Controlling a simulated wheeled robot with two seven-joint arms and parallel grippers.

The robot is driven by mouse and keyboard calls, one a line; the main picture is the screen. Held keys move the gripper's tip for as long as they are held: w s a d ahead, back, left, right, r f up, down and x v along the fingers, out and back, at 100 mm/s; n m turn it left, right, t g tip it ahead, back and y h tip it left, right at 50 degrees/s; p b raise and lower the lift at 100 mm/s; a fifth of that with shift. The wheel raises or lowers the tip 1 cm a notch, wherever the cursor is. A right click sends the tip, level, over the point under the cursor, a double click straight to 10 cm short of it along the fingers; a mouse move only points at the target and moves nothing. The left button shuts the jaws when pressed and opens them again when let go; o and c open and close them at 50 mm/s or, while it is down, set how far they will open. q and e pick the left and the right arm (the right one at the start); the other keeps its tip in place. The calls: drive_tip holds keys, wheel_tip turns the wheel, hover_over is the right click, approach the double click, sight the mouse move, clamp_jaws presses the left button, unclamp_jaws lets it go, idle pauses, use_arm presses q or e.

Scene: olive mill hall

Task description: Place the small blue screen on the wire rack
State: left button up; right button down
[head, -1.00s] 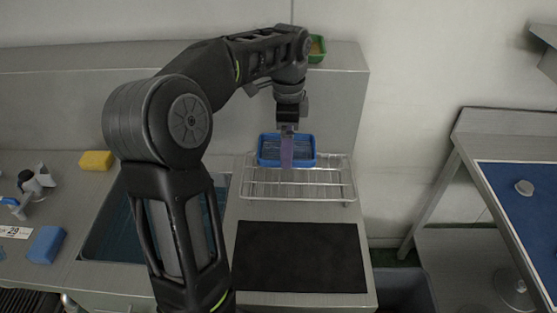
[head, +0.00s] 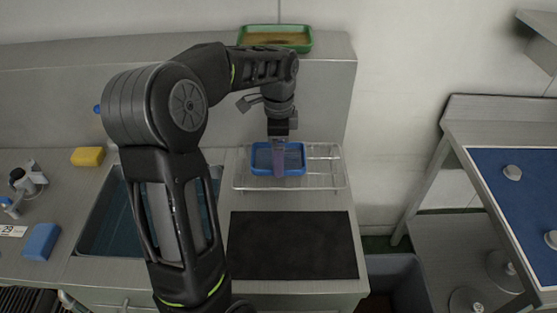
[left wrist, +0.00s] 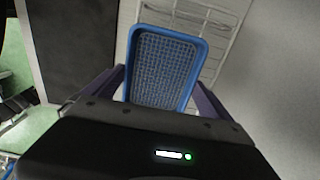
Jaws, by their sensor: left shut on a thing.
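The small blue screen (head: 262,160), a blue-rimmed frame with grey mesh, is at the wire rack (head: 325,178) in the head view. My left gripper (head: 279,172) is shut on the screen, with its purple fingers at the screen's near side. In the left wrist view the screen (left wrist: 163,65) lies between the two fingers of my left gripper (left wrist: 160,88), and the rack's wires (left wrist: 215,25) show beyond it. I cannot tell whether the screen touches the rack or hangs just above it. My right gripper is not in view.
A black mat (head: 293,246) lies in front of the rack. A sink (head: 105,225), a yellow sponge (head: 88,156) and a blue block (head: 41,242) are at the left. A green tray (head: 276,38) stands on the ledge behind. A blue-topped table (head: 515,190) stands at the right.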

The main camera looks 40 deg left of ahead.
use_arm(q)
drive_tip(key=shift+f, duration=1.85)
drive_tip(key=shift+f, duration=0.2)
drive_tip(key=o, duration=1.1)
drive_tip(key=shift+r, duration=0.1)
wheel_tip(320, 180, up, 12)
drive_tip(key=shift+r, duration=0.15)
